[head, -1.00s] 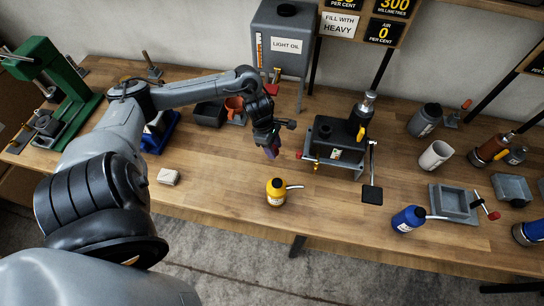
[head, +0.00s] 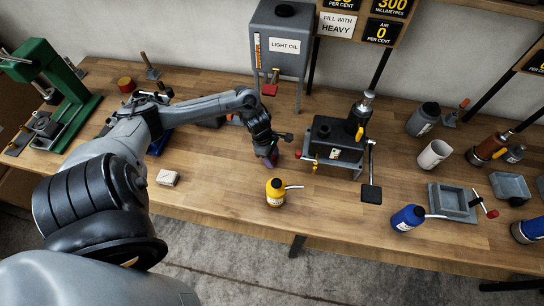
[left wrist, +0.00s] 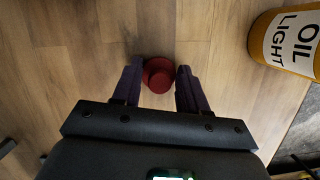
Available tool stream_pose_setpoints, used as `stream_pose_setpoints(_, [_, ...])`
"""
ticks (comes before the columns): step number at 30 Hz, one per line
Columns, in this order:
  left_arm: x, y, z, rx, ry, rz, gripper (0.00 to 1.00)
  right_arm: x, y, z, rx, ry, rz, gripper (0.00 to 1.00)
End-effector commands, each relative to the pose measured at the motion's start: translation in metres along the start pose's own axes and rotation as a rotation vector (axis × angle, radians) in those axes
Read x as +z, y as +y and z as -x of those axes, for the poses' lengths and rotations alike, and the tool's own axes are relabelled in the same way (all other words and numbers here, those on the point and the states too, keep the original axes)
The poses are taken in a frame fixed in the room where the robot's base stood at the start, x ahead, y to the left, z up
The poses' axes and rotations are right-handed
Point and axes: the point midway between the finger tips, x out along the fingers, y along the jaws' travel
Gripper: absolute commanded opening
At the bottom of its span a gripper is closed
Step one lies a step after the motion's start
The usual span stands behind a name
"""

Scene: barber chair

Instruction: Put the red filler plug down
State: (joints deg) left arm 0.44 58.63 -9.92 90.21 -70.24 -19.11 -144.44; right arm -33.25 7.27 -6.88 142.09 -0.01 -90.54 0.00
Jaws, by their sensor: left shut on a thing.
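My left gripper (head: 268,162) is low over the wooden bench, just left of the black pump unit (head: 335,140) and behind the yellow oil can. In the left wrist view my left gripper (left wrist: 158,70) is shut on the red filler plug (left wrist: 158,76). The plug is a round dark red piece with a raised centre, held between the two purple fingers. Bare wood lies below and around it; I cannot tell whether the plug touches the bench. In the head view the plug is hidden by the gripper. My right gripper is not in view.
The yellow oil can (head: 276,192) stands in front of the gripper; it also shows in the left wrist view (left wrist: 285,42). A grey light oil tank (head: 281,45) stands behind. Bench between block and can is clear.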

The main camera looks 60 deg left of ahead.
Motion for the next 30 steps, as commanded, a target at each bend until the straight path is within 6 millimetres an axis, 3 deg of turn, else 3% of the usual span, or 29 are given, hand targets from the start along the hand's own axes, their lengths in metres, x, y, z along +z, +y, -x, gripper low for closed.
stream_pose_setpoints(3, [-0.001, 0.0, -0.004, 0.0, 0.0, -0.001, 0.14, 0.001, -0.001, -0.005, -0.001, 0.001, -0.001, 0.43])
stream_pose_setpoints(4, [-0.001, 0.0, -0.002, 0.0, 0.0, 0.0, 0.47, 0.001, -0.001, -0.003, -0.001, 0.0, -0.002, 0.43])
stream_pose_setpoints(8, [-0.001, 0.0, -0.002, 0.0, 0.0, 0.0, 0.67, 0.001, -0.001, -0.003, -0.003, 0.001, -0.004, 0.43])
stream_pose_setpoints(22, [0.0, 0.001, 0.005, 0.002, 0.001, -0.001, 0.68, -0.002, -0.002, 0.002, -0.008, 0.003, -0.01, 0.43])
stream_pose_setpoints(30, [-0.001, 0.001, 0.05, 0.003, 0.005, -0.005, 0.68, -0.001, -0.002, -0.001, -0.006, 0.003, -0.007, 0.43])
